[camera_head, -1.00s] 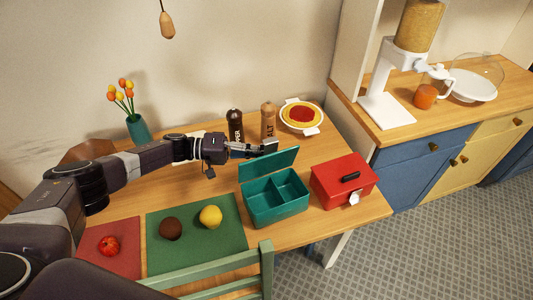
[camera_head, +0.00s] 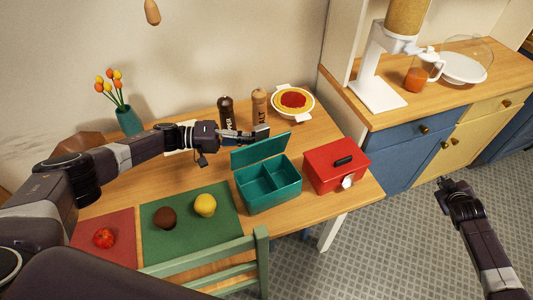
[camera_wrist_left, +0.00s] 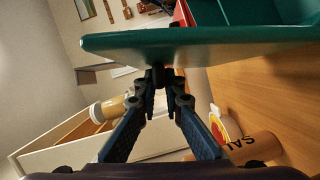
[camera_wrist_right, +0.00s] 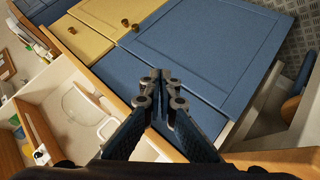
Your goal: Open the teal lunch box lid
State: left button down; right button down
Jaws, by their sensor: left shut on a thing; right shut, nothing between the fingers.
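The teal lunch box (camera_head: 270,202) stands on the wooden table with its two compartments exposed and empty. Its lid (camera_head: 260,149) stands raised, tilted up along the back edge. My left gripper (camera_head: 262,133) reaches from the left to the lid's upper edge. In the left wrist view its fingertips (camera_wrist_left: 158,76) are closed together at the edge of the lid (camera_wrist_left: 190,42). My right gripper (camera_head: 447,184) is out over the floor at the right, away from the table. In the right wrist view its fingertips (camera_wrist_right: 160,78) are shut and empty.
A red box (camera_head: 335,168) stands close to the right of the lunch box. Pepper (camera_head: 225,112) and salt (camera_head: 259,106) grinders and a pie (camera_head: 293,101) stand behind. A green mat (camera_head: 185,240) with two round items lies left, a chair (camera_head: 225,265) in front.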

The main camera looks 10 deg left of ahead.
pick_arm(q)
jog(key=shift+f, duration=0.3)
pick_arm(e)
jog(key=w+a+r+n+t+y, duration=0.1)
jog(key=w+a+r+n, duration=0.3)
jog(key=a+r+n, duration=0.35)
jog(key=s+a+r+n+y, duration=0.2)
jog(key=a+r+n, duration=0.15)
jog(key=a, duration=0.55)
jog(key=s+a+r+n+y, duration=0.25)
jog(key=a+n, duration=0.25)
jog(key=a, duration=0.4)
pick_arm(q)
jog(key=shift+s, duration=0.1)
pick_arm(e)
jog(key=s+a+r+n+g+y, duration=0.1)
jog(key=s+a+r+n+y, duration=0.1)
jog(key=s+a+n, duration=0.9)
jog(key=s+a+r+n+g+y, duration=0.2)
jog(key=s+a+r+n+y, duration=0.1)
jog(key=s+a+n, duration=0.8)
jog(key=m, duration=0.1)
send_near(261, 150)
jog(key=x, duration=0.5)
jog(key=shift+s+f, duration=0.15)
jog(key=shift+f, duration=0.05)
jog(key=shift+w+a+r, duration=0.1)
jog(key=shift+w+a, duration=0.2)
